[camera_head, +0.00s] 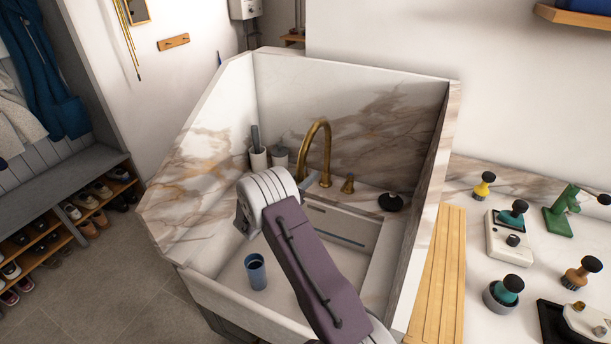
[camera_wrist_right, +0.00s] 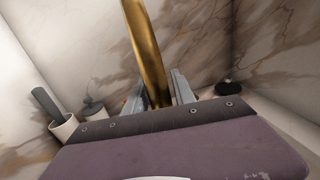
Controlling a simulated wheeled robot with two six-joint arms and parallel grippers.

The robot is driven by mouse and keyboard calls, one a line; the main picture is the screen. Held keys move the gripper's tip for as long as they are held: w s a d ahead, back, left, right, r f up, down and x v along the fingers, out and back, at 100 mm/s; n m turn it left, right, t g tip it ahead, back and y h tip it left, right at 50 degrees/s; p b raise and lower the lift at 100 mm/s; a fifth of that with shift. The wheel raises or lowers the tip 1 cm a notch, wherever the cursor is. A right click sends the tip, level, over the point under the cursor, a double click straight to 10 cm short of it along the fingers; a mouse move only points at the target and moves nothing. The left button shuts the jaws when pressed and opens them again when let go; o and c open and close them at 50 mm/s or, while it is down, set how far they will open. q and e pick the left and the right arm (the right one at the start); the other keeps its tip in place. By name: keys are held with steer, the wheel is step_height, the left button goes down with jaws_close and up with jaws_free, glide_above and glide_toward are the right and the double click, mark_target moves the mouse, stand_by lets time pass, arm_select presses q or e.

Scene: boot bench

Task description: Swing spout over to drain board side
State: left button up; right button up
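The brass spout (camera_head: 316,140) arches up from the back ledge of the marble sink, and its free end comes down at my right gripper (camera_head: 311,181). In the right wrist view the spout (camera_wrist_right: 146,45) passes down between the two fingers of this gripper (camera_wrist_right: 158,88). The fingers lie close on both sides; whether they press on the tube cannot be told. The wooden slatted drain board (camera_head: 440,275) lies right of the sink, beyond its right wall. My left gripper is not in view.
The sink's tall marble right wall (camera_head: 432,190) stands between basin and drain board. A blue cup (camera_head: 256,271) sits in the basin. A white holder (camera_head: 258,158), a grey jar (camera_head: 279,156), a brass knob (camera_head: 348,184) and a black stopper (camera_head: 391,202) stand on the back ledge.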

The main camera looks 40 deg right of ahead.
jaws_close()
stand_by(1.2)
